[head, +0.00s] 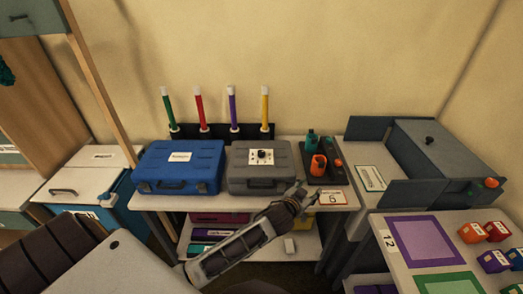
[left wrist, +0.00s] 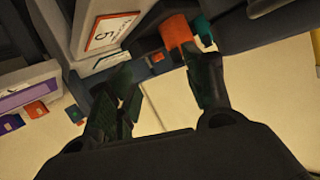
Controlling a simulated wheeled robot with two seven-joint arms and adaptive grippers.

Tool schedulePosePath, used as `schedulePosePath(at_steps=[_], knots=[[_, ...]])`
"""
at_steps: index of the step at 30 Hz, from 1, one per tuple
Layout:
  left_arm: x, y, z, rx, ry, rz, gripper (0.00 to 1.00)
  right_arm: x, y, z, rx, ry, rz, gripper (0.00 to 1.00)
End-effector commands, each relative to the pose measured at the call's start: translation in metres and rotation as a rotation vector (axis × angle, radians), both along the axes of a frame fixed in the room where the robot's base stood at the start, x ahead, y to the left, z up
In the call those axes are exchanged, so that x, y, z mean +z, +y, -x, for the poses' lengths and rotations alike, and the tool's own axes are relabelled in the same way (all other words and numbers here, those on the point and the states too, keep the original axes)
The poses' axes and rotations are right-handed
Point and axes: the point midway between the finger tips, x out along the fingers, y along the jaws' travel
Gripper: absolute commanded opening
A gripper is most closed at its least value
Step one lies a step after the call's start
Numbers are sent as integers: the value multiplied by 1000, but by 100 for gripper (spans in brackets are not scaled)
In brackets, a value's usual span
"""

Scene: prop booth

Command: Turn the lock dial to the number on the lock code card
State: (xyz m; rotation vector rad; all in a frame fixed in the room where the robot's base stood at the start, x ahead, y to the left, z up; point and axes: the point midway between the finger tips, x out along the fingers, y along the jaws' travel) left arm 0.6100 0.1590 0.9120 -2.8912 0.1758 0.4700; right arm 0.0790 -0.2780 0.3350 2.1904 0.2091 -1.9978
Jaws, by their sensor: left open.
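A grey case (head: 258,181) stands on the middle table, with a white panel carrying a dark lock dial (head: 261,157) on its lid. The dial's setting is too small to read. A white card with an orange border (head: 332,197) stands at the table's front right and appears to read 6. The same card is turned on its side in the left wrist view (left wrist: 108,33). My left gripper (head: 301,187) is open and empty, in front of the case's right side and left of the card. In the left wrist view its two fingers (left wrist: 162,88) are spread apart. My right gripper is not seen.
A blue case (head: 179,167) stands left of the grey one. Several coloured sticks (head: 199,106) stand behind. A dark tray (head: 335,176) holds orange and teal items at right. The right-hand table has a card reading 12 (head: 388,239), a purple mat (head: 418,241) and cubes (head: 472,233).

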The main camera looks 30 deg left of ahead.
Motion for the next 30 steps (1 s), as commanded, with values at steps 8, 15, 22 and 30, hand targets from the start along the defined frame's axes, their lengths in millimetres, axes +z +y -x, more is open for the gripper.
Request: schedulePosePath(at_steps=[8,15,22,30], knots=[[75,-43,-40,-166,-263,11,51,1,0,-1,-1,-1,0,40],[127,-83,-55,-353,-437,8,51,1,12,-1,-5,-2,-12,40],[162,-119,-55,-560,-551,-13,51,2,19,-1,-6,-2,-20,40],[180,-150,-47,-819,-601,-69,51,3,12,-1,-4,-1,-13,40]])
